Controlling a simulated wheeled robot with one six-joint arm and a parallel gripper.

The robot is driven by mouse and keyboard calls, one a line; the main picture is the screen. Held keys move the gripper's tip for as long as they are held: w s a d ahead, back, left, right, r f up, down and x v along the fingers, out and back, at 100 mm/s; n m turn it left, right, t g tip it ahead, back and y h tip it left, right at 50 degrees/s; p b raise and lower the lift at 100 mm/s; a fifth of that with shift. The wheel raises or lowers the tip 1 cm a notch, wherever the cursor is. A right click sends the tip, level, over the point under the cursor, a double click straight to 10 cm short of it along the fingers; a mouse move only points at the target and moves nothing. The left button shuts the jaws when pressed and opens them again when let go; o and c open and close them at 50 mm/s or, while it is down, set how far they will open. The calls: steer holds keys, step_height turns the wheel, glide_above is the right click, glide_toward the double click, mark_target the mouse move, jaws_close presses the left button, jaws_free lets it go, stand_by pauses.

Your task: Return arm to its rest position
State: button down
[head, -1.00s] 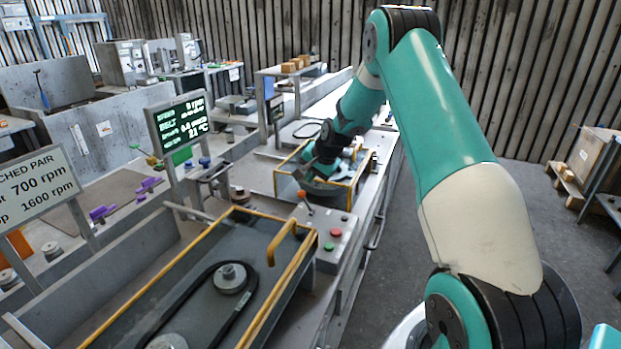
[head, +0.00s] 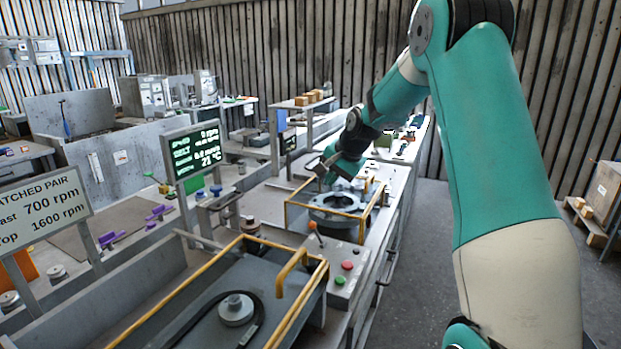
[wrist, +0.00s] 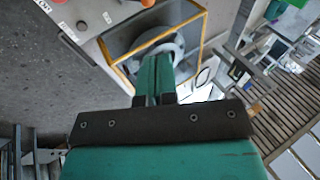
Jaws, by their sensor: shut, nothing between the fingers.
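My arm reaches from the right side of the head view over the bench. My gripper (head: 322,172) is raised above the blower housing, near its back left edge. The wrist view shows its two teal fingers (wrist: 155,72) pressed together with nothing between them. The blower housing has a round grey ring (head: 337,203) inside a yellow-edged guard frame (head: 290,218). The ring also shows in the wrist view (wrist: 172,48), partly hidden behind the fingers. I see no contact between gripper and housing.
A control box with a red button (head: 347,265) and a lever stands in front of the housing. A yellow-railed belt tray (head: 180,300) lies nearer. A lit display (head: 195,152) and a speed sign (head: 42,205) stand at left. Floor (head: 425,225) right of the bench is clear.

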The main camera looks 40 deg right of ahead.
steer(key=s+a+r+n+g+y, duration=0.15)
steer(key=s+a+n, duration=0.35)
steer(key=a, duration=0.6)
steer(key=s+a+r+n+g+y, duration=0.1)
steer(key=s+a+r+n, duration=0.3)
steer(key=a, duration=0.8)
steer(key=s+a+n+g, duration=0.1)
steer(key=s+a+n, duration=0.2)
steer(key=s, duration=0.5)
steer(key=s+a+f+n+g, duration=0.1)
steer(key=s+a+n, duration=0.3)
steer(key=s, duration=0.4)
steer(key=s+a+f+n+g+y+b, duration=0.1)
steer(key=s+a+n, duration=0.3)
steer(key=s, duration=0.4)
steer(key=shift+a, duration=0.55)
steer(key=shift+w+g, duration=0.1)
steer(key=shift+g, duration=0.15)
